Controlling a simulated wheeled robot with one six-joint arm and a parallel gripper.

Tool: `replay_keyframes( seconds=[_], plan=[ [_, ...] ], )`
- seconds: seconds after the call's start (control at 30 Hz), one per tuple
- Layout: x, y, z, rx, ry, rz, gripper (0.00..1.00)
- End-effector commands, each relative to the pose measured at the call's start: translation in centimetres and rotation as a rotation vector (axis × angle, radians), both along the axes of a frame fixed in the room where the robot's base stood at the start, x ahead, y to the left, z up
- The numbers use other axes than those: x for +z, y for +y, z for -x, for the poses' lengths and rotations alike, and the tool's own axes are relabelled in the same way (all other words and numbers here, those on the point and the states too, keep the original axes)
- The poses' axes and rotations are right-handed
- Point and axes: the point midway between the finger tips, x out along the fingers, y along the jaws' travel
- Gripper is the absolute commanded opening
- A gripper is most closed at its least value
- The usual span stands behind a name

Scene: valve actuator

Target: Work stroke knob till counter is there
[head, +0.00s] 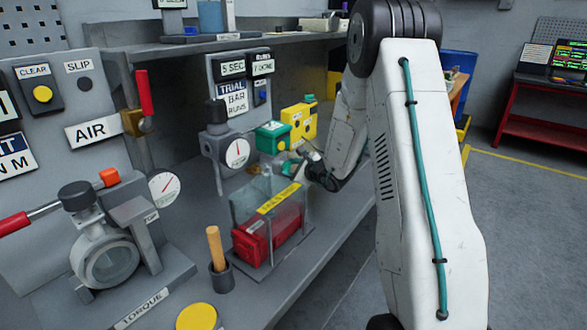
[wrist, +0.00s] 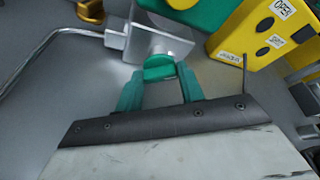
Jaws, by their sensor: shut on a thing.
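My gripper (wrist: 159,80) has teal fingers shut on a green knob (wrist: 158,67), one finger on each side. I take this to be the stroke knob; it sits in front of a silver block (wrist: 150,42) below a green housing (wrist: 205,12). In the head view my gripper (head: 291,168) is small, just below the green box (head: 272,136) and the yellow box (head: 301,121). The knob itself cannot be told apart there. A yellow box (wrist: 265,40) with an OPEN label also shows in the wrist view. I cannot make out a counter reading in either view.
A clear-walled case (head: 268,228) with a red item inside stands below my gripper on the bench. A round gauge (head: 236,152) is to the left. A wooden-handled tool (head: 216,248) stands in a dark cup, near a yellow disc (head: 197,317). A shelf (head: 205,47) runs above.

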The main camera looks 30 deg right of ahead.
Motion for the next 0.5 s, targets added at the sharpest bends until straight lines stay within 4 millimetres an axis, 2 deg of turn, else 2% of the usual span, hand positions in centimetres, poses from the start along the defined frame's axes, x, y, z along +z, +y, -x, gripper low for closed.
replay_keyframes(
  seconds=[0.5],
  plan=[
    [0.59, -0.70, -0.30, -0.002, 0.135, -0.392, 0.15]
  ],
)
